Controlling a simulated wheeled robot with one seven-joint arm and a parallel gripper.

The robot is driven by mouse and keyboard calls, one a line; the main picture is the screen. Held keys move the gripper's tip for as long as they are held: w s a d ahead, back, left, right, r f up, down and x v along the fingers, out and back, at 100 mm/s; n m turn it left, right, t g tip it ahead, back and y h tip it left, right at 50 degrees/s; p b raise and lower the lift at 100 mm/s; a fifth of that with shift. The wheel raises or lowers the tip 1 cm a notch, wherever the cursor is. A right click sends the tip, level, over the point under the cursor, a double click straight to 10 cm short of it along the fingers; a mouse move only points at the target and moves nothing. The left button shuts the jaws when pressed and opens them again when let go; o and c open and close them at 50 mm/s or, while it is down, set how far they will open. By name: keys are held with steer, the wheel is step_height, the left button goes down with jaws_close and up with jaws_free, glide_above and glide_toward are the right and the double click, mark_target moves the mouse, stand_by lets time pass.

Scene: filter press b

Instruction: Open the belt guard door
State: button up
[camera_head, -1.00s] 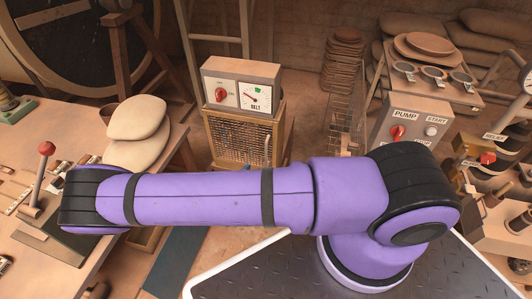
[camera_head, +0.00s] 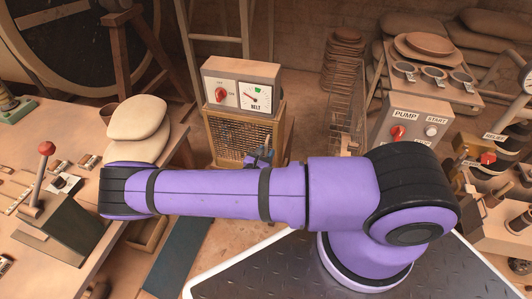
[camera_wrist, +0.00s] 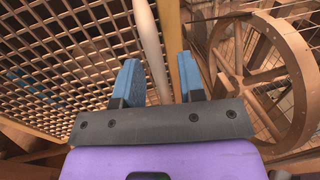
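The belt guard door (camera_head: 228,135) is a wire-mesh panel in a wooden frame, below the belt control box. It appears closed in the head view. Its mesh (camera_wrist: 65,55) fills the left of the wrist view. A pale bar handle (camera_wrist: 149,35) runs lengthwise between the two blue fingers of my gripper (camera_wrist: 160,78), nearer the left finger. The fingers are apart, with a clear gap on the handle's right.
The belt box (camera_head: 240,90) has a red switch and a dial. A spoked wooden wheel (camera_wrist: 245,78) stands right of the gripper in the wrist view. A workbench (camera_head: 60,135) with a lever is at left; a pump box (camera_head: 408,122) is at right.

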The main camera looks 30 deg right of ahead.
jaws_close()
stand_by(0.3)
